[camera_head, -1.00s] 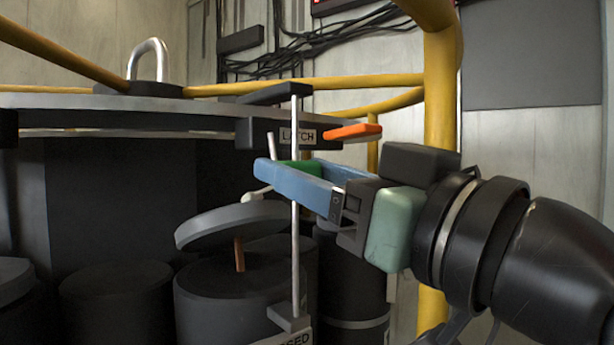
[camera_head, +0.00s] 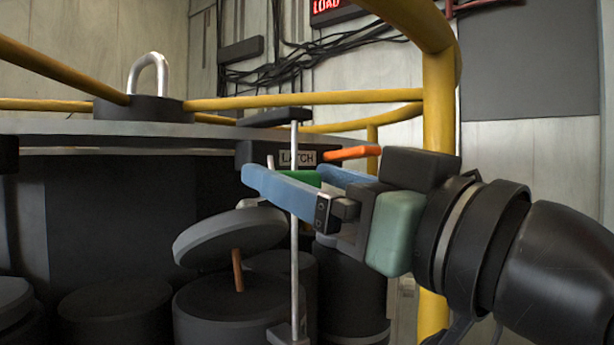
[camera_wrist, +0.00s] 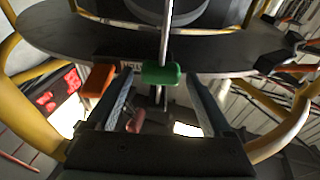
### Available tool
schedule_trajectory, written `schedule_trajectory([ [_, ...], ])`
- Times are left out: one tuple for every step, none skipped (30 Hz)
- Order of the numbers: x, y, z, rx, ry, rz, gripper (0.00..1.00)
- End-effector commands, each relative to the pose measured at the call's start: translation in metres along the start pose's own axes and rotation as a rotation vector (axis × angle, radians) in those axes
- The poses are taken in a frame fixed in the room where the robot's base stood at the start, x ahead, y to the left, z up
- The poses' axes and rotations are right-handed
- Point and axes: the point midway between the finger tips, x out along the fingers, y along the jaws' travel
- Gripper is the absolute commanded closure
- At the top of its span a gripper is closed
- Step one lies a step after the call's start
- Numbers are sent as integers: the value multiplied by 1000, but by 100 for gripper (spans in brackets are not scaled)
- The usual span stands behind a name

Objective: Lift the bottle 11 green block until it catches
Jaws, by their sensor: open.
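The green block (camera_head: 308,177) sits on the thin upright rod (camera_head: 294,240), just below the plate marked LATCH (camera_head: 297,158). In the wrist view the green block (camera_wrist: 161,73) lies across the rod, between my fingertips and clear of both. My gripper (camera_head: 284,174) is open, with one blue finger on each side of the block; the near finger partly hides it in the head view. Bottle 11's number does not show. A dark canister (camera_head: 240,312) stands below, with a tilted grey lid (camera_head: 228,238) raised over it on a brown stem (camera_head: 237,270).
An orange block (camera_head: 352,153) sticks out beside the LATCH plate, close above my gripper. Yellow rails (camera_head: 300,100) ring the round platform, and a thick yellow post (camera_head: 438,100) stands behind my wrist. Several dark canisters (camera_head: 115,312) stand below. A metal shackle (camera_head: 149,72) stands on the platform.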

Motion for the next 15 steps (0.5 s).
schedule_trajectory([
  [-3, 0, 1, 0, 1, 1, 15],
  [-4, 1, 1, 0, 1, 2, 15],
  [-8, 1, 1, 0, 0, 2, 15],
  [-10, 1, 2, 0, 0, 2, 15],
  [-13, 0, 2, 0, 0, 2, 15],
  [-16, 0, 1, 0, 1, 2, 15],
  [-18, 0, 1, 0, 1, 2, 15],
  [-21, 0, 2, 0, 1, 2, 15],
  [-24, 0, 2, 0, 0, 2, 15],
  [-26, 0, 2, 0, -1, 1, 15],
  [-29, 0, 2, 1, 0, 1, 15],
  [-32, 0, 2, 1, 0, 1, 15],
  [-34, 1, 1, 1, 1, 2, 15],
  [-37, 1, 2, 0, 1, 2, 15],
  [-40, 0, 2, 0, 0, 2, 15],
])
